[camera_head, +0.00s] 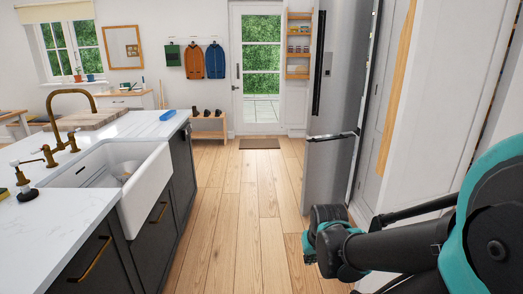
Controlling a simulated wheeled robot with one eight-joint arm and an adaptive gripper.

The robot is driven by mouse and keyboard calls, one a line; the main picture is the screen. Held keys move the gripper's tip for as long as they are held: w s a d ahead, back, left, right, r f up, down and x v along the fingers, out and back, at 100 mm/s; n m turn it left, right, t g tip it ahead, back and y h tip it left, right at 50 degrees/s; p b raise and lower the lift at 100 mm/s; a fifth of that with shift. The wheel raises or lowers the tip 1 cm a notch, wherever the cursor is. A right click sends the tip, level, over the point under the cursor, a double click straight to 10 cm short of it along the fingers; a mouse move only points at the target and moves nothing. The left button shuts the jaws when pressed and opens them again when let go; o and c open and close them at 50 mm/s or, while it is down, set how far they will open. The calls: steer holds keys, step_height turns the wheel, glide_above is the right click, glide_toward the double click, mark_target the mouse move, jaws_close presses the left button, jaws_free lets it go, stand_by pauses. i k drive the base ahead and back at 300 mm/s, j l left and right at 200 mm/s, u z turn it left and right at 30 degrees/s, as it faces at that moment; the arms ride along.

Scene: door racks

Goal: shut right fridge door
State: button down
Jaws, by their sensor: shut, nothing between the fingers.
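The grey fridge door (343,90) stands at the right of the aisle in the head view. It seems to stand out into the aisle, its face turned partly toward me. A long black upright handle (318,65) runs along its left edge. A short bar handle (333,136) sits lower down. The fridge interior is hidden. My gripper (316,242) is low in front of the door's bottom edge, at the end of my arm coming from the right. It is shut and empty. I cannot tell whether it touches the door.
A counter island with a white sink (142,190) lines the left. The wooden floor (232,215) between is clear. A white cabinet wall (440,100) is close on the right. A doormat (260,143) lies before the far glass door (261,70).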

mark_target(342, 28)
steer(key=i, duration=0.55)
steer(key=i+j, duration=0.15)
steer(key=i, duration=0.4)
steer(key=i+j+z, duration=0.5)
steer(key=z, duration=0.2)
steer(key=i+j+z, duration=0.15)
steer(key=j+z, duration=0.2)
